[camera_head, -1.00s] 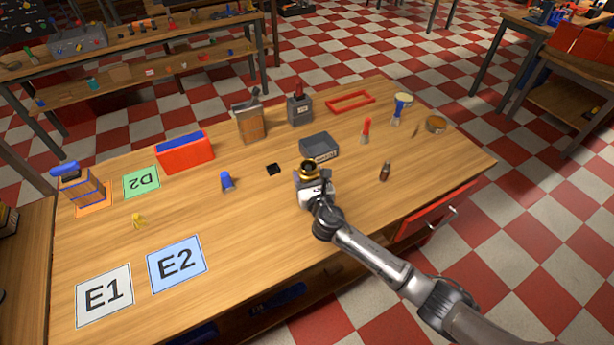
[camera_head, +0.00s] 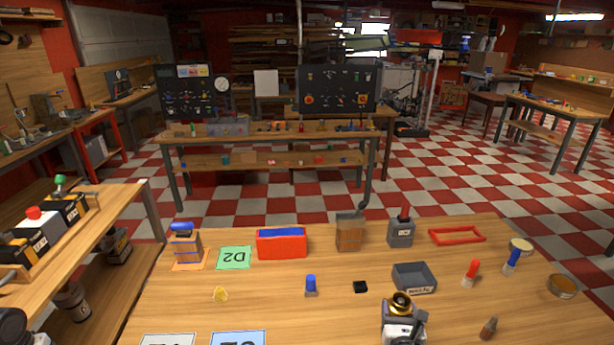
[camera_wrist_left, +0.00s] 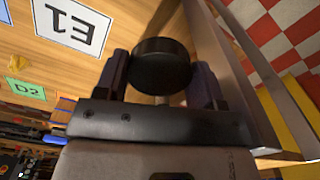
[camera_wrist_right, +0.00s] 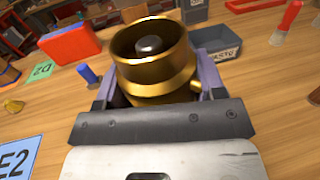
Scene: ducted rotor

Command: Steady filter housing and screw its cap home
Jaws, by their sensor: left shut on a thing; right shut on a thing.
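The brass filter housing (camera_head: 400,303) is a hollow open-topped cup with a dark round part inside. It also shows large in the right wrist view (camera_wrist_right: 155,75), with a small side stub. My right gripper (camera_head: 403,326) is shut around its body and holds it near the grey tray; whether it touches the table I cannot tell. The cap (camera_wrist_left: 161,66) is a black round disc, seen in the left wrist view. My left gripper (camera_wrist_left: 160,75) is shut on it, away from the housing. The left gripper does not show in the head view.
A grey tray (camera_head: 414,279) lies just behind the housing. The E1 card (camera_wrist_left: 72,25) lies near the left gripper. The table's left middle is mostly clear.

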